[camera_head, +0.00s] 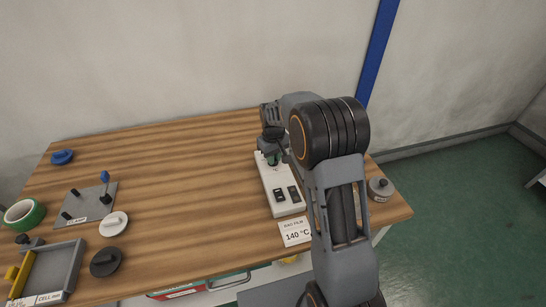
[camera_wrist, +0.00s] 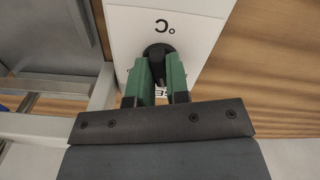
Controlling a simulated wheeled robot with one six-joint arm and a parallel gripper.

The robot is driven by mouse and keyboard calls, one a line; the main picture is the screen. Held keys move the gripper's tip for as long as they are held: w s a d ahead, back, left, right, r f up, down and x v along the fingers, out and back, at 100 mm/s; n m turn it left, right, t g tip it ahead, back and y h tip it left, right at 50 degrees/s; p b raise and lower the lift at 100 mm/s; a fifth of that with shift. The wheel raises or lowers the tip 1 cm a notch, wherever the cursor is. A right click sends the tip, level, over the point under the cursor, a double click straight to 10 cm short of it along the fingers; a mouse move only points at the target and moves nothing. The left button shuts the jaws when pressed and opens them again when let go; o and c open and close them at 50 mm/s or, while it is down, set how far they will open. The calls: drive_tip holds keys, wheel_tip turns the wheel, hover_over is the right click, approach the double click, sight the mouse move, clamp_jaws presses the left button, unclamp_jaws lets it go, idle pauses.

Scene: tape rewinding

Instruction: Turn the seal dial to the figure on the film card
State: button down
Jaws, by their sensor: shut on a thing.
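The seal dial (camera_wrist: 158,52) is a small black knob on a white panel marked °C. My gripper (camera_wrist: 158,85) has its green fingers shut on the dial in the wrist view. In the head view my gripper (camera_head: 273,158) is at the far end of the white sealer box (camera_head: 268,180), and the dial is hidden behind it. The dial's scale and pointer setting cannot be read. The film card (camera_head: 295,232) lies at the near end of the box and reads "BAG FILM 140 °C".
Two dark switches sit on the box's near half. A grey weight-like object (camera_head: 381,188) stands at the right table edge. Green tape (camera_head: 24,214), a grey clamp plate (camera_head: 88,205), round discs and a grey tray (camera_head: 62,270) lie left. The middle wood is clear.

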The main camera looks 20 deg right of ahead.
drive_tip(key=c, duration=1.1)
unclamp_jaws()
wheel_tip(320, 180, up, 14)
drive_tip(key=shift+p, duration=0.45)
drive_tip(key=shift+f, duration=0.1)
